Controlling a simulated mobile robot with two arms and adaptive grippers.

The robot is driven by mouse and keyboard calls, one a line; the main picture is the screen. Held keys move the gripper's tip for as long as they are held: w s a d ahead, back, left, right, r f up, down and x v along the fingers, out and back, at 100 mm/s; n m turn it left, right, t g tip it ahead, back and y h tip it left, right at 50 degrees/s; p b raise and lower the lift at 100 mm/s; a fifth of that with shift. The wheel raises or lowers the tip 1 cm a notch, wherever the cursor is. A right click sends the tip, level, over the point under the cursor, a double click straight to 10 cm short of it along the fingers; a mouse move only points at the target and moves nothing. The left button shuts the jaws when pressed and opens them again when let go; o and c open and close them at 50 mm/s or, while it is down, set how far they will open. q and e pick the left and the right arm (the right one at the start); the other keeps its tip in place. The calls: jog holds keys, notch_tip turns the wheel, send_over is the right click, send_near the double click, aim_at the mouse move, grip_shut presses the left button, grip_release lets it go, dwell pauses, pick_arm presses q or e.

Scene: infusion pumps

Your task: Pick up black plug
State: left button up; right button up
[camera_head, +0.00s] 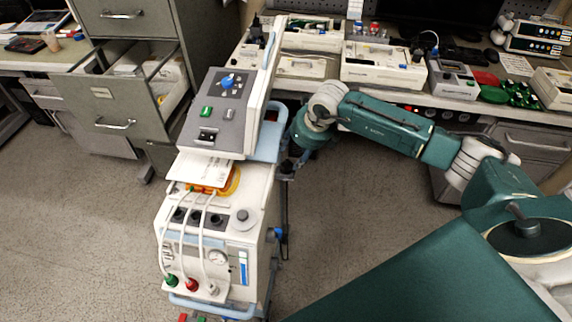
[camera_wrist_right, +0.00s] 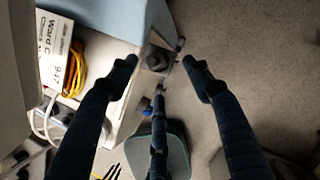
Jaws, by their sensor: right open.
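The black plug appears to be the small dark block (camera_wrist_right: 157,59) at the side of the white machine in the right wrist view. It lies between and just beyond the fingertips, apparently untouched. I cannot make it out clearly in the head view. My right gripper (camera_wrist_right: 159,72) is open and empty, with its dark fingers spread on both sides and a third finger below. In the head view my right gripper (camera_head: 288,166) is at the right side of the machine, small and partly hidden by it. My left gripper is not in view.
The white wheeled machine (camera_head: 232,238) with a tilted grey control panel (camera_head: 222,105) stands in the middle. An orange coil (camera_wrist_right: 75,70) and a white card (camera_wrist_right: 55,48) lie on it. A cabinet with open drawers (camera_head: 115,90) and a cluttered bench (camera_head: 325,75) are behind. Floor is clear left.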

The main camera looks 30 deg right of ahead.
aim_at(288, 162)
jog(key=x, duration=0.2)
jog(key=p+x, duration=0.1)
jog(key=x, duration=0.1)
jog(key=p+x, duration=0.1)
jog(key=x, duration=0.1)
jog(key=shift+a, duration=0.4)
jog(key=shift+w+f, duration=0.15)
jog(key=shift+f, duration=0.35)
jog(key=c, duration=0.9)
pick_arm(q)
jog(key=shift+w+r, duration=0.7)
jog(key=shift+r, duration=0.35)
pick_arm(e)
grip_shut()
